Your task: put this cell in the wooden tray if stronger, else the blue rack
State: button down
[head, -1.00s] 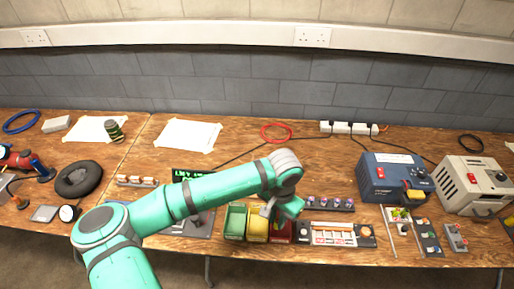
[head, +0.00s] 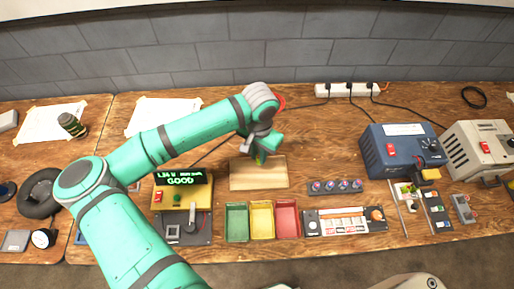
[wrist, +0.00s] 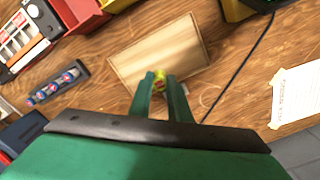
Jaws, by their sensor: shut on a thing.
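My gripper (head: 260,158) is shut on a small yellow-green cell, seen between the fingertips in the wrist view (wrist: 160,75). The fingers cover most of the cell. The wooden tray (head: 258,180) is a pale, shallow board on the bench. The gripper is over the tray's back part; the gap below is hard to judge. The tray also shows empty in the wrist view (wrist: 150,50). The tester display (head: 182,178) reads 1.24 V and GOOD in green. A bit of blue (head: 80,238) shows beside my arm; I cannot tell whether it is the blue rack.
Green (head: 237,222), yellow (head: 262,220) and red (head: 287,220) bins stand in front of the tray. A dark rack of several cells (head: 336,187) lies to the right. A blue power unit (head: 398,150) stands further right. Bare bench lies behind the rack.

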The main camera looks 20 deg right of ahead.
aim_at(258, 164)
jog(key=shift+s+a+f, duration=0.1)
jog(key=shift+s+f, duration=0.05)
jog(key=shift+f, duration=2.8)
jog(key=shift+a+f, duration=0.1)
jog(key=shift+f, duration=0.8)
jog(key=c, duration=1.6)
grip_release()
jog(key=shift+o, duration=0.2)
jog(key=shift+s, duration=0.15)
jog(key=shift+r, duration=3.5)
